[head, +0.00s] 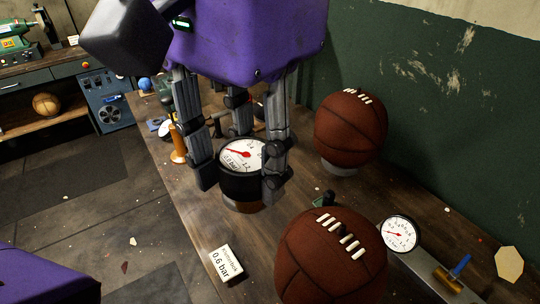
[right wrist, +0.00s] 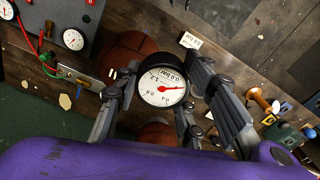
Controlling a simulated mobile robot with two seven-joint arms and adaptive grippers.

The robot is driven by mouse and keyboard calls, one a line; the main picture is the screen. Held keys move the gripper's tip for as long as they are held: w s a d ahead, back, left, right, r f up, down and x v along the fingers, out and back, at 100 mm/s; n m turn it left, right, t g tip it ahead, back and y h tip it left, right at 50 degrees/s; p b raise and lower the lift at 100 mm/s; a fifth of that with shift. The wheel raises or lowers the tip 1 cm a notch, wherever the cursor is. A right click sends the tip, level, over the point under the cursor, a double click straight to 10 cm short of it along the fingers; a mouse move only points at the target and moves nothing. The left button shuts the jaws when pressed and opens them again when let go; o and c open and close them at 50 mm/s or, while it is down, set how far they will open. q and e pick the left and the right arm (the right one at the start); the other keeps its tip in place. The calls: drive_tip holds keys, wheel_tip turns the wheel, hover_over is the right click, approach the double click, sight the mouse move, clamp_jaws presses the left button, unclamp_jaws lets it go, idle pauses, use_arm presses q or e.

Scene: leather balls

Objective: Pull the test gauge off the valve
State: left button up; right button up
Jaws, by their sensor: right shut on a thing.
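The test gauge (head: 241,158) has a black round body and a white dial with a red needle. My right gripper (head: 238,172) is shut around its body, fingers on several sides; the gauge also shows between the fingers in the right wrist view (right wrist: 162,88). A brown band shows under it; I cannot tell what it belongs to. The near leather ball (head: 330,260) has white laces and a small dark piece at its top, which may be the valve. In the head view the gauge is to the left of this ball, apart from it. My left gripper's fingers are out of view.
A second laced ball (head: 350,128) sits on a pale ring behind. Another dial (head: 399,234) stands at the right by a metal bar with a blue lever (head: 460,266). A "0.6 bar" card (head: 226,262) lies at the bench's front. An orange-handled tool (head: 178,145) stands left.

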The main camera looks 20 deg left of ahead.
sight(254, 209)
drive_tip(key=shift+f, duration=0.8)
drive_tip(key=shift+f+b, duration=1.4)
drive_tip(key=shift+f, duration=1.45)
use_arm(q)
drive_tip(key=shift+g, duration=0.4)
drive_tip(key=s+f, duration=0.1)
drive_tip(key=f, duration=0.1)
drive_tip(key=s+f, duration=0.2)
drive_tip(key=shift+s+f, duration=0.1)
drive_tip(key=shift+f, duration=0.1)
use_arm(e)
drive_tip(key=shift+w, duration=0.1)
